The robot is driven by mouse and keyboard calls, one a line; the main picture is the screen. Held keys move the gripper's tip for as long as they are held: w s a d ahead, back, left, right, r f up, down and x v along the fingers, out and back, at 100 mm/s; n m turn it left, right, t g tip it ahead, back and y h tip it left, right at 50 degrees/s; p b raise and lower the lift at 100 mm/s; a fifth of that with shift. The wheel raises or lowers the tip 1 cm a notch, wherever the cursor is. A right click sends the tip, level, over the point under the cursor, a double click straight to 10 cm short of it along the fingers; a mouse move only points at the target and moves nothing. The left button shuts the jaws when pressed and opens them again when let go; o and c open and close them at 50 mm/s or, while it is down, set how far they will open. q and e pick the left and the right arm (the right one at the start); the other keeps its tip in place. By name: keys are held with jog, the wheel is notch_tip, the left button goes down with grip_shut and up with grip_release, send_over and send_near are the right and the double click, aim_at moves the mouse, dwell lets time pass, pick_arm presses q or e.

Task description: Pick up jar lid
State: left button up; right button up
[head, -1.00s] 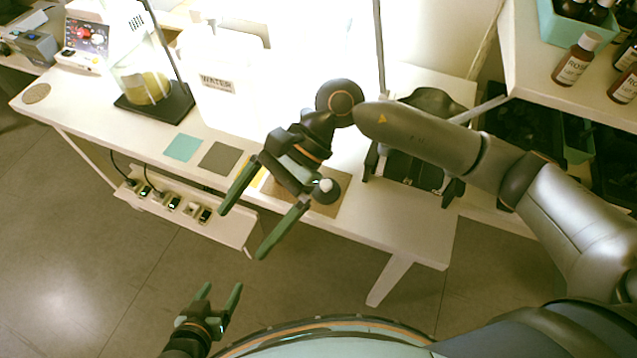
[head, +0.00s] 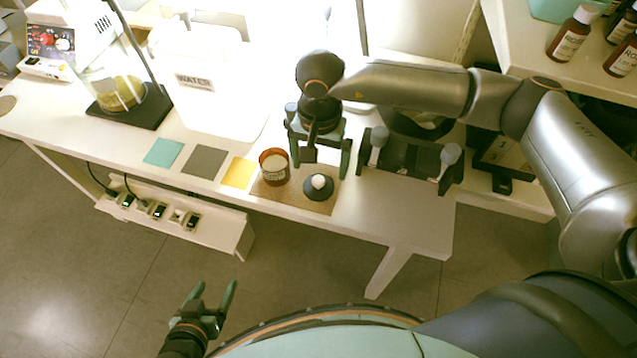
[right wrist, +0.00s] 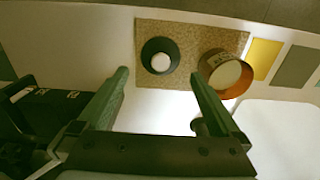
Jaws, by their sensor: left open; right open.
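The jar lid (head: 318,187) is a dark round disc with a white knob. It lies on a brown cork mat (head: 296,199) near the table's front edge, and it also shows in the right wrist view (right wrist: 160,56). An amber jar (head: 274,167) with a pale filling stands open on the same mat, left of the lid in the head view. My right gripper (head: 319,172) is open and empty, just behind the lid. In the right wrist view its fingers (right wrist: 160,85) point toward the lid and jar, apart from both. My left gripper (head: 214,298) is open and empty, low in front of the table.
Teal (head: 164,152), grey (head: 204,162) and yellow (head: 238,173) squares lie left of the mat. A white water container (head: 215,100) stands behind them. A black rack (head: 410,160) is close right of my right gripper. A shelf with bottles (head: 572,35) is at upper right.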

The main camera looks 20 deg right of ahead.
aim_at(319, 180)
jog(key=f, duration=0.5)
jog(key=shift+s+a+f, duration=0.15)
jog(key=shift+s, duration=0.05)
jog(key=c, duration=1.2)
